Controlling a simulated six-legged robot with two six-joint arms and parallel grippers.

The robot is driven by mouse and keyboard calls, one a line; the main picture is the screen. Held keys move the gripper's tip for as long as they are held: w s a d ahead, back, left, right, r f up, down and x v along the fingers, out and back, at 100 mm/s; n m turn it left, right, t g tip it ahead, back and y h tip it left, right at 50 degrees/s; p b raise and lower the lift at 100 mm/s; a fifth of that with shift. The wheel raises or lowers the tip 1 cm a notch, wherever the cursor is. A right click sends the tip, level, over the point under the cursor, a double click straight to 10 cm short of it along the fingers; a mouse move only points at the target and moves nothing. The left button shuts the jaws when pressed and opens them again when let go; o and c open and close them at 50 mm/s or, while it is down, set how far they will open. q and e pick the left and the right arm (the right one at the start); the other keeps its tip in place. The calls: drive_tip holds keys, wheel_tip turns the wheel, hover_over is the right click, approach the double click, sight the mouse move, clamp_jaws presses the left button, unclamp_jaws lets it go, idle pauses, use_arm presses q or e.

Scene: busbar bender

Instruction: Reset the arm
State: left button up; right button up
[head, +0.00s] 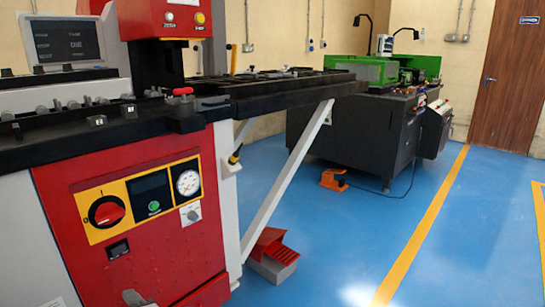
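The red and grey busbar bender (75,190) fills the left side of the head view. Its front panel has a red rotary switch (106,211) on a yellow plate, a small dark display with a green button (154,205) and a round gauge (188,182). A small red-handled part (181,92) sits on its black bed. A long black side table (290,90) extends right, held by a white diagonal brace (287,180). Neither gripper can be made out. A small dark shape at the bottom edge, left of centre, is too cut off to identify.
A red and grey foot pedal (270,257) stands on the floor beside the bender. Behind are a dark cabinet machine with green top (355,130) and an orange pedal (334,179). Blue floor (350,240) is clear to a yellow line (425,225). A brown door (507,75) is back right.

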use_arm(q)
drive_tip(key=s+d+f+m+h, duration=0.1)
drive_tip(key=d+f+m+h, duration=0.15)
drive_tip(key=f, duration=0.45)
drive_tip(key=s+d+f+m+h, duration=0.1)
drive_tip(key=s+f+m+h, duration=0.2)
drive_tip(key=f, duration=0.5)
drive_tip(key=s+d+f+m+g+h, duration=0.4)
drive_tip(key=s+d+f+m+h, duration=0.2)
drive_tip(key=s+d+f+m, duration=0.4)
drive_tip(key=s+d+f+m+g+h, duration=0.35)
drive_tip(key=s+d+m, duration=0.2)
drive_tip(key=s, duration=0.25)
drive_tip(key=s+d+r+g+p, duration=0.1)
drive_tip(key=r+p, duration=1.6)
drive_tip(key=s+d+r+m+g+h+p, duration=0.1)
drive_tip(key=s+r+p, duration=0.1)
drive_tip(key=r+p, duration=1.6)
drive_tip(key=shift+s+d, duration=0.15)
drive_tip(key=shift+d, duration=0.05)
use_arm(e)
wheel_tip(320, 180, up, 35)
drive_tip(key=s+a+g, duration=0.1)
drive_tip(key=s, duration=0.1)
drive_tip(key=shift+s+a+n, duration=0.25)
drive_tip(key=shift+s+n, duration=0.05)
